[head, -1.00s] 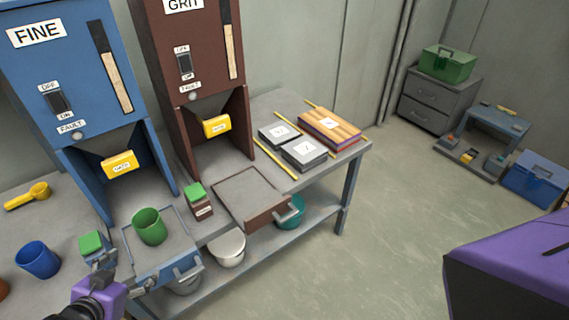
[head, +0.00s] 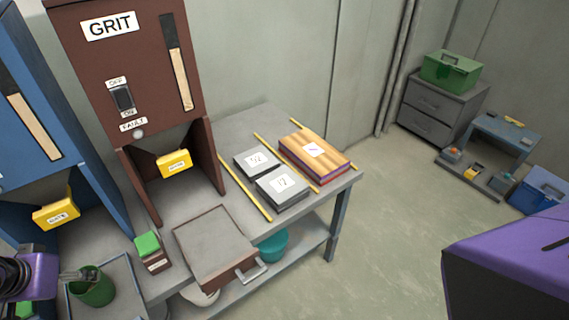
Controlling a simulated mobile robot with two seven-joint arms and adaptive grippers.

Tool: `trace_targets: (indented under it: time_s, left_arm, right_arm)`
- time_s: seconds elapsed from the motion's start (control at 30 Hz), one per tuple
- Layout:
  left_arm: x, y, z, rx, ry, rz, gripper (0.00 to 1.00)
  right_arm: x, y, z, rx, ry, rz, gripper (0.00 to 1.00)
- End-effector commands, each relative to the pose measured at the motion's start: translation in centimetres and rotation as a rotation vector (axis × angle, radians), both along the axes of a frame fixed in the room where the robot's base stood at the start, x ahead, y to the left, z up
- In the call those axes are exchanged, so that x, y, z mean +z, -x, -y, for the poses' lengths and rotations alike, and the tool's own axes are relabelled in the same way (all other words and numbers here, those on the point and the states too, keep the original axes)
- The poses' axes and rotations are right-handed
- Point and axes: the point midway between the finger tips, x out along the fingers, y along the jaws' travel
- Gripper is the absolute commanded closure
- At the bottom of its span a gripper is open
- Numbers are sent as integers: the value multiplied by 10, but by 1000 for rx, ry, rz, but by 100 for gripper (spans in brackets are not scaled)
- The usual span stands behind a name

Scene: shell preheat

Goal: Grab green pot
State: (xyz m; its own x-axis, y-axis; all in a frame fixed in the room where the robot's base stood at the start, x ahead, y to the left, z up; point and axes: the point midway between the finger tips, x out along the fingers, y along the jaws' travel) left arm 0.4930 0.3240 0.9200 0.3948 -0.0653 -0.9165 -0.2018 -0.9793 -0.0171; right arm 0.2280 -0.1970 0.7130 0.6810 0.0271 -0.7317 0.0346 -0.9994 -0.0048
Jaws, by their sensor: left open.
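The green pot (head: 95,292) stands upright in a shallow blue-edged tray (head: 128,272) at the lower left, under the blue machine. My left gripper (head: 84,275) reaches in from the left edge, with its grey fingers at the pot's rim. It is open. The fingers overlap the rim in this view, and I cannot tell whether they touch it. The gripper hides part of the pot's left side. My right gripper is not in view.
A green-topped brown block (head: 152,256) stands right of the pot. The brown GRIT machine (head: 135,75) rises behind, with a brown tray (head: 215,245) before it. Grey plates (head: 283,187) and a wooden stack (head: 318,155) lie farther right.

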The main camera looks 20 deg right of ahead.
Motion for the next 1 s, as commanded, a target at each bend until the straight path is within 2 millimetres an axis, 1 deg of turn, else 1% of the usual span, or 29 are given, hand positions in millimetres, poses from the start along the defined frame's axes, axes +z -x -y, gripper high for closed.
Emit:
trace_targets:
  time_s: [0.03,0.1,0.37,0.5,0.63,0.77,0.93,0.97,1.0]
  left_arm:
    - [-3,4,-2,33,7,-24,21]
    - [-8,4,-2,52,10,-30,21]
    - [-34,-7,3,52,13,-27,21]
    - [-52,-16,10,50,14,-23,21]
    - [-69,-22,11,51,11,-25,21]
    - [-74,-24,11,50,11,-23,21]
    - [-74,-25,11,49,11,-23,21]
    - [-74,-25,11,49,11,-23,22]
    - [-74,-24,11,49,11,-23,27]
  right_arm:
    - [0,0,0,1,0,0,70]
    - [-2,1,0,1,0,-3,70]
    - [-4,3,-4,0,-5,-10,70]
    - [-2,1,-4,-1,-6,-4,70]
    - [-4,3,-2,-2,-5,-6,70]
    - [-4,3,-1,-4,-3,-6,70]
    - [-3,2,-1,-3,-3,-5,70]
    - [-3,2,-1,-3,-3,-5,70]
    - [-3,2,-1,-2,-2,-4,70]
